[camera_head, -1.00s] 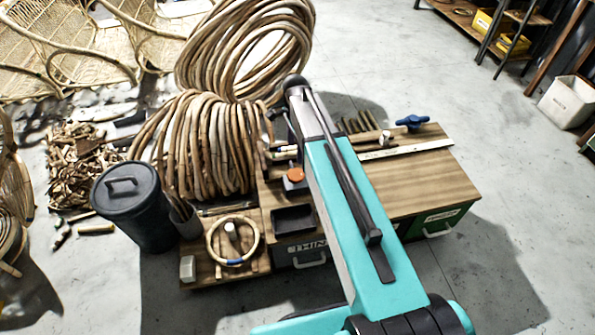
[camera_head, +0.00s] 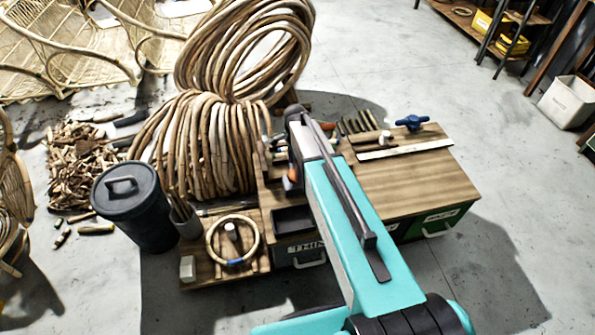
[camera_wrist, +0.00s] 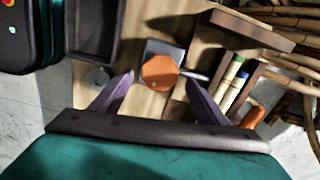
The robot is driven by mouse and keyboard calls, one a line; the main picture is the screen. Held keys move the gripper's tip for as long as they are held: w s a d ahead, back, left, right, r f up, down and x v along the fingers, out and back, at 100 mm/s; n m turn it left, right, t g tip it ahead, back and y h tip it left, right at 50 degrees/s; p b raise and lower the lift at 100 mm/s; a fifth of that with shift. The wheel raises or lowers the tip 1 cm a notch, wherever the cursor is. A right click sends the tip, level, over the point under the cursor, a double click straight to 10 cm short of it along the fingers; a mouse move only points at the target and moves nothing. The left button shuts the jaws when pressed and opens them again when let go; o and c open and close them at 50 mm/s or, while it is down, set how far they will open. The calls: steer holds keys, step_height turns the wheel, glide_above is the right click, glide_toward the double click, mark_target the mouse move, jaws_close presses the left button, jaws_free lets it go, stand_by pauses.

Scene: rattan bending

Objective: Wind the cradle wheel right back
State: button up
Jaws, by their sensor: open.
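An orange round knob (camera_wrist: 158,72) on a dark grey block shows in the wrist view, with a short metal pin at its right. My gripper (camera_wrist: 158,80) is open, its two purple fingers pointing at the knob, one to each side of it. I cannot tell whether they touch it. In the head view the knob is mostly hidden behind my arm. A blue lobed handwheel (camera_head: 411,122) stands at the back right of the wooden bench top (camera_head: 415,180), apart from my gripper. I cannot tell which of the two is the cradle wheel.
Large rattan coils (camera_head: 205,145) stand behind and left of the bench. A black lidded bin (camera_head: 135,205) is at the left. A dark tray (camera_wrist: 93,30) lies left of the knob in the wrist view, and marker-like sticks (camera_wrist: 234,82) stand to its right.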

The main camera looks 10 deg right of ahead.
steer(key=shift+f, duration=1.5)
steer(key=c, duration=1)
steer(key=shift+d, duration=0.25)
steer(key=shift+c, duration=0.4)
steer(key=shift+o, duration=0.2)
steer(key=shift+a, duration=0.15)
